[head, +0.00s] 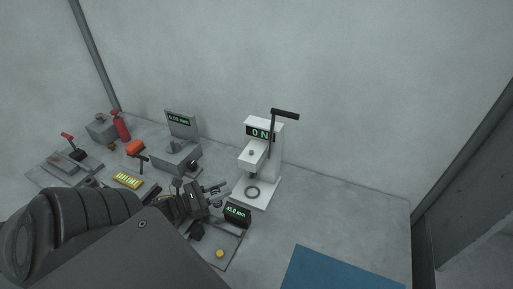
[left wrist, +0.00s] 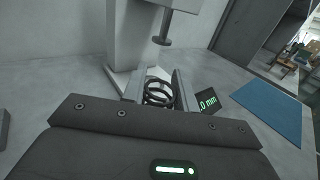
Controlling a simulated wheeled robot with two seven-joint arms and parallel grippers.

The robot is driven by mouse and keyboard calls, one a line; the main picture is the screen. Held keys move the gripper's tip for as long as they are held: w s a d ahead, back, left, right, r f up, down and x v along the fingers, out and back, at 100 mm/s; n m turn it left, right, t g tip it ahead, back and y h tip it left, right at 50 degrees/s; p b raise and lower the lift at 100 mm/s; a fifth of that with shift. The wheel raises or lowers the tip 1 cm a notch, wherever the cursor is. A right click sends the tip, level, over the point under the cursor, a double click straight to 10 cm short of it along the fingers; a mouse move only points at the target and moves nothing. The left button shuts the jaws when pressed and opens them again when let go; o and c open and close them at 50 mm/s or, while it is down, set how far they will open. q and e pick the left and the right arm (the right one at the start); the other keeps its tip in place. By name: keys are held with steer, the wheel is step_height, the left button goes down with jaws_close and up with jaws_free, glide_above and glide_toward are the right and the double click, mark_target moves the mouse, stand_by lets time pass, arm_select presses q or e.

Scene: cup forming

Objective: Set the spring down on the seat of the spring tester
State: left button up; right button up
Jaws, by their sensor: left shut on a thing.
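The white spring tester (head: 273,160) stands against the back wall, with a display reading 0 N and a black lever on top. A dark ring (head: 252,191), which looks like its seat, lies on its base below the plunger. My left gripper (head: 222,189) is just left of the tester's base. In the left wrist view its fingers (left wrist: 157,92) are shut on the dark coil spring (left wrist: 160,97), in front of the tester's column (left wrist: 130,35) and plunger (left wrist: 162,41). In the head view I cannot make out the spring. My right gripper is not in view.
A black display box (head: 237,212) reading 45.0 mm stands close by my left gripper. A blue mat (head: 335,270) lies at front right. Right of the tester is clear.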

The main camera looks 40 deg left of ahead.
arm_select(q)
steer(key=p+x, duration=0.2)
steer(key=x, duration=0.8)
steer(key=shift+f, duration=0.1)
steer(key=p+x, duration=0.2)
steer(key=x, duration=0.1)
steer(key=shift+w+f, duration=0.1)
steer(key=shift+f, duration=0.55)
steer(key=o, duration=0.5)
steer(key=shift+f, duration=0.2)
steer(key=o, duration=0.4)
steer(key=shift+o, duration=0.2)
steer(key=shift+r, duration=0.1)
